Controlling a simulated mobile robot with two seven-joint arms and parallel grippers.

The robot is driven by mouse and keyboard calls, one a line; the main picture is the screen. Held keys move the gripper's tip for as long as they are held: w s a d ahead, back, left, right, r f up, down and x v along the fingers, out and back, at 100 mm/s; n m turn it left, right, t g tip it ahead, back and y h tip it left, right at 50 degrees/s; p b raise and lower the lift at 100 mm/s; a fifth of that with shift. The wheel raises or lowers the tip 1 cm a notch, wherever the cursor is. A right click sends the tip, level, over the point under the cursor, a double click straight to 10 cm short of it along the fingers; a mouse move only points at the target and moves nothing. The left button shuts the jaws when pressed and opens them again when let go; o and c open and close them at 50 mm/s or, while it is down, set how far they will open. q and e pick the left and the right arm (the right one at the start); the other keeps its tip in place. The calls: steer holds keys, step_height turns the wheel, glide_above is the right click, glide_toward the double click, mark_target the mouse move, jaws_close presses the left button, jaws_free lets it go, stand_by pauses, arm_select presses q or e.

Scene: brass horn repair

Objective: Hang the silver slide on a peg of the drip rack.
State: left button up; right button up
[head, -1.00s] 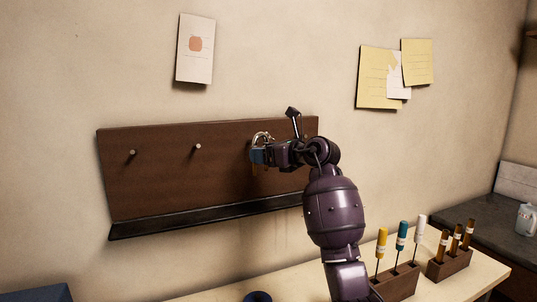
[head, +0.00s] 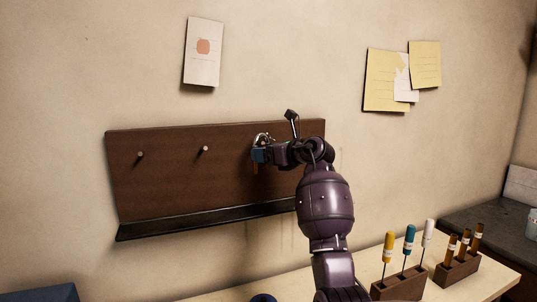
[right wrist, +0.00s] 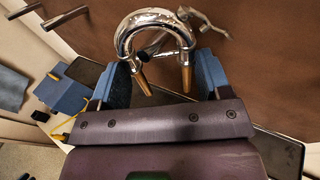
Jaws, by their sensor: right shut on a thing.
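The silver slide (right wrist: 152,18) is a shiny U-shaped tube with two brass-coloured legs. My right gripper (right wrist: 162,75) is shut on it, with a blue finger on either side of the legs and the bend above. In the head view the slide (head: 263,138) and my right gripper (head: 258,154) are in front of the right part of the drip rack (head: 170,185), a dark brown wall board. A left peg (head: 140,154) and a middle peg (head: 205,148) are bare. A metal piece shows through the bend; I cannot tell whether the slide rests on a peg. My left gripper is out of view.
A black drip ledge (head: 200,221) runs along the rack's bottom. Below right, a wooden block (head: 400,287) holds brushes with coloured handles, and another block (head: 456,272) holds brown vials. Papers hang on the wall above. The rack's left part is free.

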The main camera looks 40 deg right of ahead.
steer(key=shift+w+d+f, duration=0.2)
steer(key=shift+w+f, duration=0.4)
steer(key=shift+w, duration=0.3)
steer(key=o, duration=1)
steer(key=b+v, duration=0.2)
steer(key=v, duration=0.8)
steer(key=shift+s+d+b, duration=0.15)
steer(key=shift+s+b, duration=0.15)
steer(key=shift+s, duration=0.05)
